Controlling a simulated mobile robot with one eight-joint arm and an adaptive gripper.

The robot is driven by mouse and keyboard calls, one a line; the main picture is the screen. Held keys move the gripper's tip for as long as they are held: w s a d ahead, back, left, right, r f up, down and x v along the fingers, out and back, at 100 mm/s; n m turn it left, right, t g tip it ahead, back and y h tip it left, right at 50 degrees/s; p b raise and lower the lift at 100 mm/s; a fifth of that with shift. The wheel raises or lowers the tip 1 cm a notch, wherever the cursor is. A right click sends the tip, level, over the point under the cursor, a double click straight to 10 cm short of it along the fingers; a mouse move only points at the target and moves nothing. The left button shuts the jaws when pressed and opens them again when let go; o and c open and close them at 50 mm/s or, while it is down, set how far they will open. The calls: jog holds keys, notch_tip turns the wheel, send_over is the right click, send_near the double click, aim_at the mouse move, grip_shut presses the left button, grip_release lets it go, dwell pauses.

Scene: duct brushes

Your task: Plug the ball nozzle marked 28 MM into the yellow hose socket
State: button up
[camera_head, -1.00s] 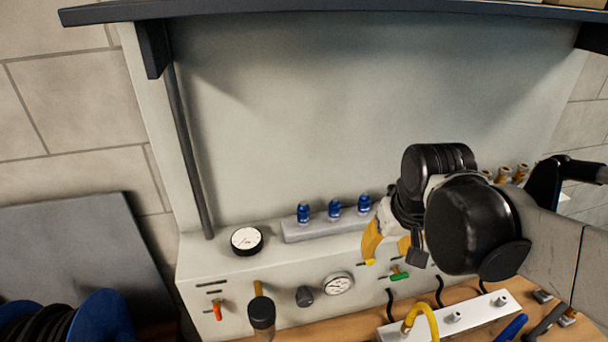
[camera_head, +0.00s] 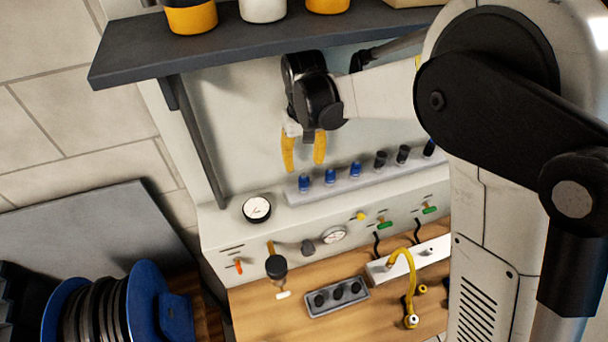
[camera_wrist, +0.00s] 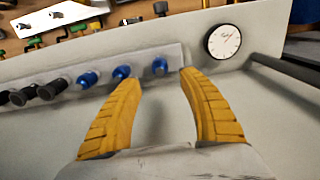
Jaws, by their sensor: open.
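Several nozzles stand upright in a row on a pale rack (camera_head: 350,188): blue ones (camera_head: 330,175) at the left and black ones (camera_head: 403,154) at the right. No 28 MM mark is legible. The blue nozzles also show in the wrist view (camera_wrist: 122,72), beyond my fingers. My gripper (camera_head: 304,168) hangs above the left part of the rack, with yellow fingers apart and empty; they also show in the wrist view (camera_wrist: 166,72). A yellow hose (camera_head: 411,284) arches over the bench, its lower end (camera_head: 411,321) on the wood, apart from my gripper.
A dark shelf (camera_head: 130,54) with pots (camera_head: 190,16) hangs above the rack. A round gauge (camera_head: 257,208) sits left of the rack. A grey tray (camera_head: 338,297) with black pieces lies on the wooden bench. A blue hose reel (camera_head: 145,300) stands at lower left.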

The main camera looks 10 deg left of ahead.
aim_at(304, 176)
jog(key=shift+f, duration=0.1)
notch_tip(304, 176, down, 9)
jog(key=b, duration=0.6)
jog(key=shift+b, duration=0.5)
dwell(1.2)
grip_shut()
jog(key=shift+r, duration=0.2)
jog(key=shift+r+p, duration=1.45)
jog(key=shift+r, duration=1.5)
jog(key=shift+f, duration=0.1)
